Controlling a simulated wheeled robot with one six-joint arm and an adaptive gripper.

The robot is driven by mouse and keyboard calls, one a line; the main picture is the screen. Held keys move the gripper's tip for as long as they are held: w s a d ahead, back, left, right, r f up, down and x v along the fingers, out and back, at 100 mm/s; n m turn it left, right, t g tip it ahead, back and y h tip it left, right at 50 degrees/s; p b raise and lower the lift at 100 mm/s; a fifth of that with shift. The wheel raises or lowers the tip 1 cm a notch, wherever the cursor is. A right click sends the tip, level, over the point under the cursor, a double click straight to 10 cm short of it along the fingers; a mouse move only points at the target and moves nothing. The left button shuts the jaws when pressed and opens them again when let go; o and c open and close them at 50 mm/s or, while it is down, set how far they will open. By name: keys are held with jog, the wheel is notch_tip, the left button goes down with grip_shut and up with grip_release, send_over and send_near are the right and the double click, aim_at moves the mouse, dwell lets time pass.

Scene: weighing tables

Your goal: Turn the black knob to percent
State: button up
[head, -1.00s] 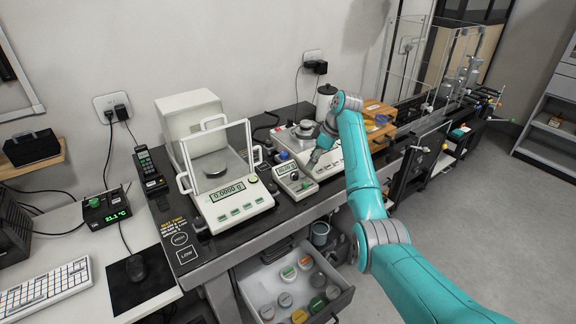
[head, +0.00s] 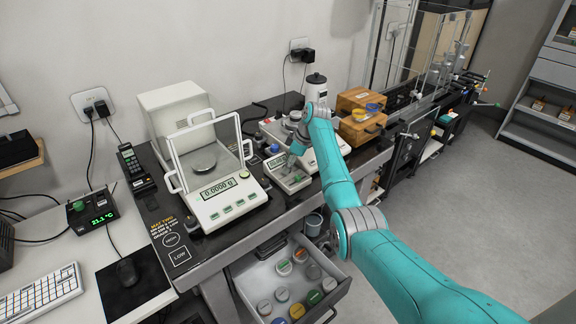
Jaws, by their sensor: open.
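A small white instrument (head: 290,184) with a green display stands on the black bench top, right of the balance. A blue knob (head: 275,148) shows at its back left. I cannot clearly make out a black knob on it; it is too small or hidden by my gripper. My gripper (head: 293,161) is open and empty, pointing down just over the back of this instrument. Whether it touches anything cannot be told.
The white balance (head: 229,204) with a raised clear shield reads 0.0000 g. An open drawer (head: 330,300) holding several lidded jars sticks out below. Floor at right is clear.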

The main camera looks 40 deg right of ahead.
jog(key=shift+w+a+f, duration=0.1)
jog(key=shift+f, duration=0.3)
grip_shut()
